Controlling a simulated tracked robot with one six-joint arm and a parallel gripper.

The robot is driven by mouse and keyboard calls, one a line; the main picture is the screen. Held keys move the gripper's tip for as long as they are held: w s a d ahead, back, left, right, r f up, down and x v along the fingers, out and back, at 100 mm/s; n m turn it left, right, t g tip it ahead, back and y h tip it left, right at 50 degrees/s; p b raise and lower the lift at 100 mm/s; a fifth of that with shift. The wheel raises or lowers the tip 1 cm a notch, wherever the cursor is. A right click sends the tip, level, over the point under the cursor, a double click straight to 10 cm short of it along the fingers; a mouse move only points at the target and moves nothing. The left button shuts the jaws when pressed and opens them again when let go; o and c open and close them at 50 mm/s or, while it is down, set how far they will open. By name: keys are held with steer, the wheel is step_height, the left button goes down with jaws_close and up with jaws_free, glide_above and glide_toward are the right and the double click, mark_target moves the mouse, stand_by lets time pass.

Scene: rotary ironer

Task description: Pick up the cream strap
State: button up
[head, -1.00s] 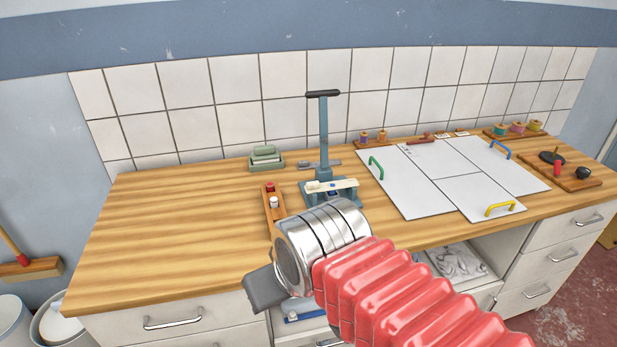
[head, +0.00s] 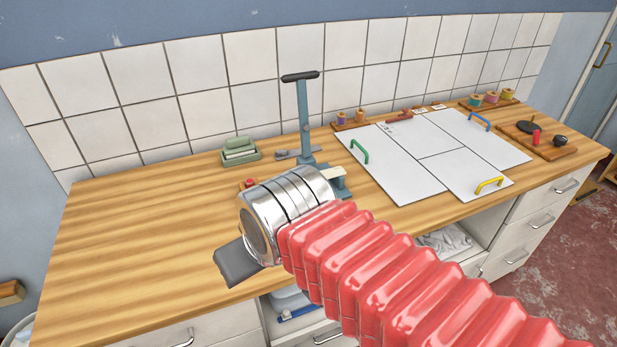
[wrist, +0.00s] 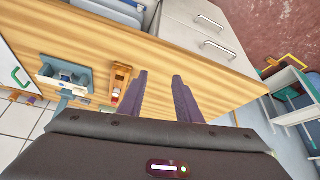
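The cream strap (head: 333,172) lies across the blue-grey lever press (head: 304,128) on the wooden counter. In the head view my wrist hides most of it and only one end shows. In the wrist view a pale strip (wrist: 62,81) shows on the press at the left, well to the left of my fingers. My gripper (wrist: 160,75) is open and empty, its two dark fingers apart above the bare counter. In the head view one dark finger part shows left of my silver wrist.
A small wooden tray (wrist: 121,76) with red and white items sits between the press and my fingers. White panels (head: 400,180) with coloured handles lie to the right. The counter's left part (head: 130,240) is clear.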

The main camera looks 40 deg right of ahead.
steer(key=shift+o, duration=0.6)
steer(key=w+d+r+n+g, duration=0.1)
steer(key=w+d+r+n, duration=0.35)
steer(key=w, duration=0.25)
steer(key=w+d+r+n+g, duration=0.2)
steer(key=w+d+r+n, duration=0.1)
steer(key=w+d, duration=0.4)
steer(key=w+d+f+n+g, duration=0.1)
steer(key=w+d+n, duration=0.2)
steer(key=w+d, duration=0.2)
steer(key=w+d+f+n+g, duration=0.1)
steer(key=w+d+n, duration=0.3)
steer(key=d, duration=0.6)
steer(key=shift+w+f+g, duration=0.3)
steer(key=shift+w+f, duration=0.05)
steer(key=shift+w, duration=0.5)
steer(key=shift+n, duration=0.25)
steer(key=shift+f, duration=4.3)
